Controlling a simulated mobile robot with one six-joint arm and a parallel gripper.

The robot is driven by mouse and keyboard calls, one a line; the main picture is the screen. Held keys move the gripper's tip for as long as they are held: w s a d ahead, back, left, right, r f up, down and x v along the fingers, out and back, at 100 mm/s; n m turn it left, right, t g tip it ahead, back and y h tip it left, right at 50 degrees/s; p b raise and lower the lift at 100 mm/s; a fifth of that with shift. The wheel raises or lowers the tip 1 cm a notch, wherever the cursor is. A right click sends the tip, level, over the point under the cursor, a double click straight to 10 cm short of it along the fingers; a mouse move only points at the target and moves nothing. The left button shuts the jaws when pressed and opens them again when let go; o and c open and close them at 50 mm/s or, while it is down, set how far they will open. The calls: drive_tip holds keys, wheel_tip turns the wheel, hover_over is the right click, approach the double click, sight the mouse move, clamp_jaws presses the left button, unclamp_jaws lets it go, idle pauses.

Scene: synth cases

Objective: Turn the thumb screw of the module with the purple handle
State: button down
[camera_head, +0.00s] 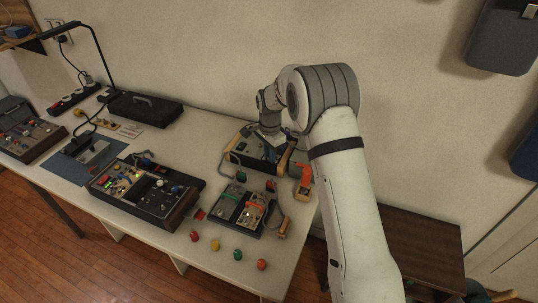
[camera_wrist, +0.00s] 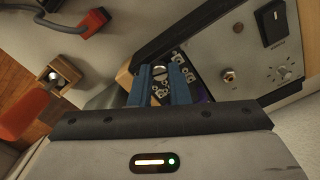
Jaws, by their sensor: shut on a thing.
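My gripper (camera_wrist: 160,82) has blue fingers that point at the module panel of a wood-sided instrument. They are closed around a small round silver thumb screw (camera_wrist: 158,71). A sliver of purple (camera_wrist: 204,94), likely the purple handle, shows just right of the right finger; the rest is hidden behind my gripper. In the head view the instrument (camera_head: 243,153) stands at the back right of the bench, and my wrist covers much of it. My fingers are hard to make out there.
The instrument's light panel (camera_wrist: 245,65) carries a switch, sockets and a knob. A red plug (camera_wrist: 97,19) on a cable lies nearby. In the head view, a tray of parts (camera_head: 241,208), an orange object (camera_head: 304,180) and several coloured knobs sit in front on the bench.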

drive_tip(key=m, duration=0.4)
drive_tip(key=shift+m+b, duration=0.3)
drive_tip(key=shift+m, duration=2)
drive_tip(key=c, duration=1.3)
unclamp_jaws()
drive_tip(key=shift+c, duration=0.2)
wheel_tip(320, 180, up, 8)
drive_tip(key=shift+f, duration=0.1)
drive_tip(key=shift+f, duration=0.1)
